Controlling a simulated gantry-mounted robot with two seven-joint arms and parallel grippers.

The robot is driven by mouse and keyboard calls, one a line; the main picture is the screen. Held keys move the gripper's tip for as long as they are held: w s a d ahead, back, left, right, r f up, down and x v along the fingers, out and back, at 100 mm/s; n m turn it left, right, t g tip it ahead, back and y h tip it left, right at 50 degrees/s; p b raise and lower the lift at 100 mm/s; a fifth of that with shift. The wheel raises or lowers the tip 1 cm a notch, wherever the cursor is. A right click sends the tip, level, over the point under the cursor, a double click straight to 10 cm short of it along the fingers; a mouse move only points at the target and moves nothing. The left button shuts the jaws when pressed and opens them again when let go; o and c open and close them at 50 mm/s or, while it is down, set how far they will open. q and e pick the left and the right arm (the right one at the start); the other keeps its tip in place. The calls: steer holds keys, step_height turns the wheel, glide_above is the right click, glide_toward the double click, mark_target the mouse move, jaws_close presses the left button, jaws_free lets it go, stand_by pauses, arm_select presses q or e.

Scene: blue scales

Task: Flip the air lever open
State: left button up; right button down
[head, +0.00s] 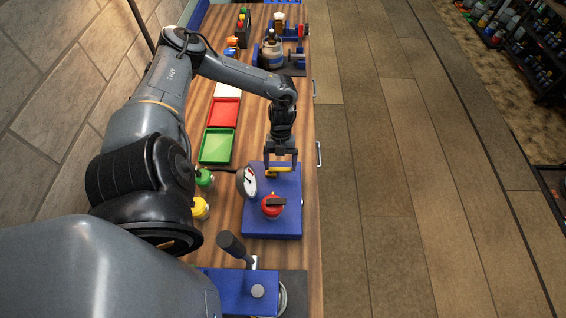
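A blue board (257,228) lies on the wooden bench. It carries a yellow lever (279,169) at its far end, a round white gauge (248,181) at its left edge and a red knob (271,206) with a dark handle near its middle. No label shows which part is the air lever. My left gripper (281,164) points down over the far end of the board. Its two fingers are spread apart, one near each end of the yellow lever. I cannot tell whether they touch it. My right gripper is not in view.
Green (217,146), red (223,112) and white (228,90) trays lie beyond the board. A blue block with a black-handled lever (232,246) stands at the near end. Green (204,178) and yellow (200,208) items sit left of the board. Open floor lies right.

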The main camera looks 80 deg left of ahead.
arm_select(q)
steer(key=shift+o, duration=0.8)
steer(key=b+v, duration=0.1)
steer(key=v, duration=0.9)
steer(key=shift+r+b, duration=0.3)
steer(key=shift+r, duration=0.1)
steer(key=shift+a, duration=0.15)
